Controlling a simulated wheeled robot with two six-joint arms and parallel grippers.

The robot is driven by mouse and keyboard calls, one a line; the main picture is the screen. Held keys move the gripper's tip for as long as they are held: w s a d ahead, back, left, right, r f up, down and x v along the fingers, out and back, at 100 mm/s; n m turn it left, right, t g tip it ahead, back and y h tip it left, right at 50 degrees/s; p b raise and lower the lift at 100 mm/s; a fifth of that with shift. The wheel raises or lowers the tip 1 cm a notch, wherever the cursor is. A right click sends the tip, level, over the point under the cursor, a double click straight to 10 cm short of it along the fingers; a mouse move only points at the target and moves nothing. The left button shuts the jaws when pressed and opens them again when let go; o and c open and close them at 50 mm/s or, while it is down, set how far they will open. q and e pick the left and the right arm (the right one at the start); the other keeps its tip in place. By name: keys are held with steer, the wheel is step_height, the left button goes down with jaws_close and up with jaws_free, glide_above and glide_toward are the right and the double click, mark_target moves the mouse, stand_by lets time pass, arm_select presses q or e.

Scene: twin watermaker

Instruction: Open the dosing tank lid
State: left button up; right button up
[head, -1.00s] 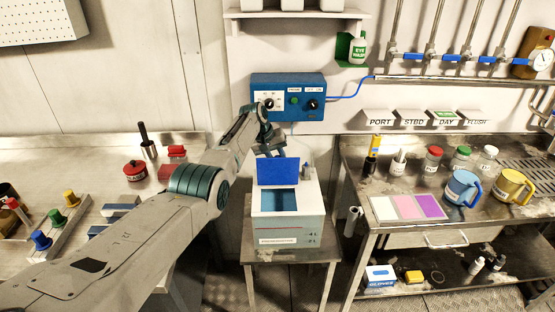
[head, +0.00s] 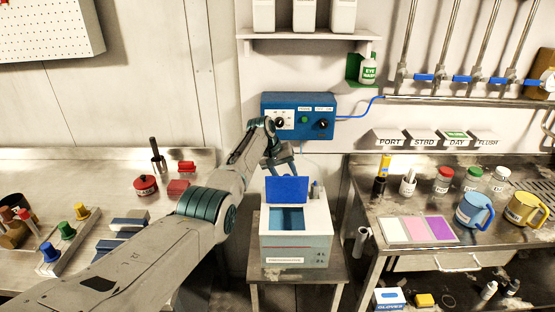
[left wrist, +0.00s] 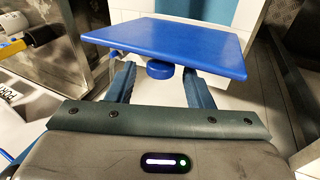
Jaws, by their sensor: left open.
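The dosing tank (head: 296,245) is a white box on a small metal stand in the head view. Its blue lid (head: 287,189) stands raised at the back of the dark blue opening. In the left wrist view the lid (left wrist: 170,45) spans the top, with a round blue knob (left wrist: 160,69) on the face toward me. My left gripper (head: 281,172) is just behind and above the lid. In the left wrist view its two fingers (left wrist: 158,88) are open, one on each side of the knob; I cannot tell whether they touch the lid. My right gripper does not show.
A blue control box (head: 299,117) is on the wall behind the tank. The left bench (head: 100,165) holds coloured knobs and blocks. The right bench (head: 450,252) holds bottles, mugs and a colour card (head: 417,230).

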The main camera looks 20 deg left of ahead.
arm_select(q)
steer(key=b+v, duration=0.1)
steer(key=v, duration=0.7)
steer(key=shift+a+r+b, duration=0.25)
steer(key=shift+r+b, duration=0.05)
steer(key=shift+b, duration=0.1)
steer(key=shift+s+f, duration=0.1)
